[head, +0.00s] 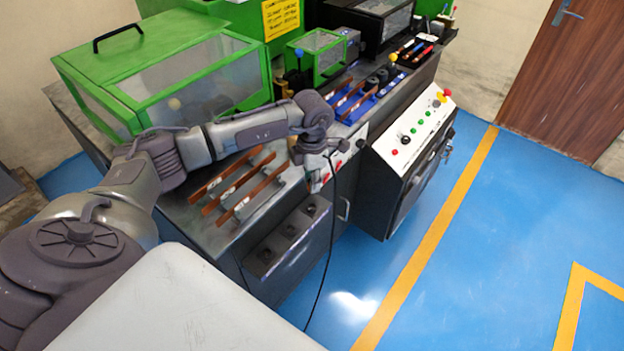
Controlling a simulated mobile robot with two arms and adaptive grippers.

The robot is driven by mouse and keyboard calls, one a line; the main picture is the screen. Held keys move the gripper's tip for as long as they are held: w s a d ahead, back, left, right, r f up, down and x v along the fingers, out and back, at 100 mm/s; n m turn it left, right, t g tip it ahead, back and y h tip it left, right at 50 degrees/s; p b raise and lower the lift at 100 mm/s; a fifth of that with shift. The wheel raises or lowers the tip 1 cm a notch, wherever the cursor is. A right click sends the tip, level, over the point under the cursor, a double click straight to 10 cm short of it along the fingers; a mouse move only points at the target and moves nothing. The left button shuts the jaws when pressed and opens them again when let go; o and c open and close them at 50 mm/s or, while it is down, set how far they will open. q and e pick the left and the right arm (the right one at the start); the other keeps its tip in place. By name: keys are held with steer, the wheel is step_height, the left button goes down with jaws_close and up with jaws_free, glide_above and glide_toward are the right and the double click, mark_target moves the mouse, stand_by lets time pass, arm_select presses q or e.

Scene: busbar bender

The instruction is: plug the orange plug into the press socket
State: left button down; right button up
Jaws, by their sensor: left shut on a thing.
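My left arm reaches in from the left over the bench, and its gripper (336,150) is at the front edge, close to a pale panel (352,145) with red parts. The gripper is shut on the plug, whose orange body is too small and covered to make out. A black cable (330,225) hangs from the gripper towards the floor. The press socket cannot be told apart for sure; the gripper and wrist cover part of the pale panel. I cannot tell whether the plug touches a socket. My right gripper is not in view.
A dark box with round black openings (290,231) is on the bench front, left of the cable. Copper bars (232,185) lie on the bench top. A green machine with a clear cover (190,75) stands behind my arm. A sloped control panel (420,130) is at right. The blue floor is clear.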

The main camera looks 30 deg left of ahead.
arm_select(q)
steer(key=shift+f+b, duration=0.5)
steer(key=shift+f, duration=0.25)
step_height(320, 180, down, 2)
steer(key=shift+f+b, duration=0.25)
steer(key=shift+b, duration=0.7)
steer(key=shift+f+b, duration=0.6)
steer(key=shift+f, duration=0.15)
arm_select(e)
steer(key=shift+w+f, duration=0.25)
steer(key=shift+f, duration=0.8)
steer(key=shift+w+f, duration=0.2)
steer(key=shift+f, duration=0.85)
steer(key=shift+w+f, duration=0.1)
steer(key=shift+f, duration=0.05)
arm_select(q)
steer(key=shift+s+f+b, duration=0.1)
steer(key=shift+f+b, duration=1.05)
steer(key=shift+f, duration=0.15)
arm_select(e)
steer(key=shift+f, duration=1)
arm_select(q)
steer(key=c, duration=0.9)
jaws_free()
